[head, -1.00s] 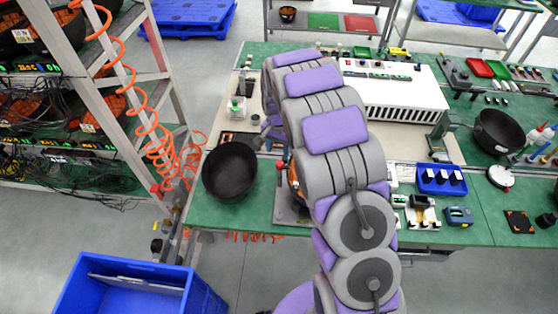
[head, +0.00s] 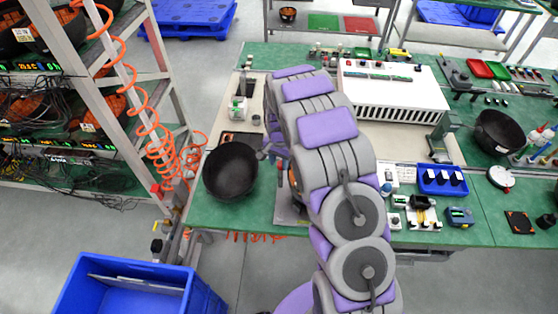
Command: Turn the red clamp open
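My arm reaches over the green bench and covers its middle. A small purple-grey part of my gripper (head: 270,151) shows at the left side of the arm, just right of a black bowl (head: 230,170). Its fingertips are too small and too hidden to tell open from shut. A metal plate (head: 286,208) shows partly below it, with a bit of an orange-brown object (head: 293,178) at the arm's edge. I cannot make out the red clamp; it may be hidden behind my arm.
A white box with vents (head: 400,95) stands at the back. A blue tray (head: 441,180) and small devices lie right of the arm. A rack post with a coiled orange hose (head: 150,120) stands left. A blue bin (head: 130,290) is on the floor.

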